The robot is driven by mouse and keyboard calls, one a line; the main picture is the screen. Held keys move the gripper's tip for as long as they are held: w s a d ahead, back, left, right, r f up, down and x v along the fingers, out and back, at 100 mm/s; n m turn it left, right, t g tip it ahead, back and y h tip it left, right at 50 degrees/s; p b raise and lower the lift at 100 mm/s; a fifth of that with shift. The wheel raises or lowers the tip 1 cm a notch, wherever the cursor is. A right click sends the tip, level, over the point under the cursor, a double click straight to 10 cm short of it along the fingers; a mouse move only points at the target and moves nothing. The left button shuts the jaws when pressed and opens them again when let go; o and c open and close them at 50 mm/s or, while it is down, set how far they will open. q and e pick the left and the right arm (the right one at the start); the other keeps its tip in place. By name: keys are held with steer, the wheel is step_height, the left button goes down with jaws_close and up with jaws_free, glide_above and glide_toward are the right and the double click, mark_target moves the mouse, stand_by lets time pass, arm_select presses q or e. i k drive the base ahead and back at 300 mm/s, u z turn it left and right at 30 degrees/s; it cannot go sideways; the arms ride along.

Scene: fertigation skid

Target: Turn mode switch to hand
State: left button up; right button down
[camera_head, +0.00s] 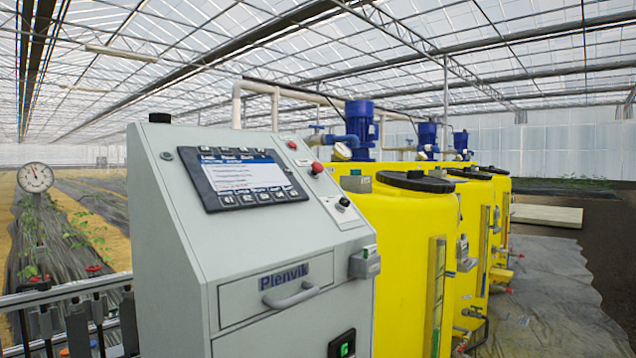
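The grey control cabinet (160,220), marked Plenvik, fills the left middle of the head view. A small black rotary knob (344,202) sits on a pale plate on its sloped face, at the right below the red push button; it looks like the mode switch. Its labels and the position it points to are too small to read. Neither of my grippers shows in this view.
A lit screen (240,175) and a red button (316,168) share the sloped face. A drawer handle (291,296) and a small grey box (365,262) stick out below. Yellow tanks (400,260) stand close on the right. Pipes and valves (60,300) lie at left.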

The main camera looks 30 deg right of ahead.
mark_target(342, 204)
steer(key=k, duration=0.5)
steer(key=z, duration=1.6)
steer(key=i, duration=1.4)
steer(key=u, duration=1.65)
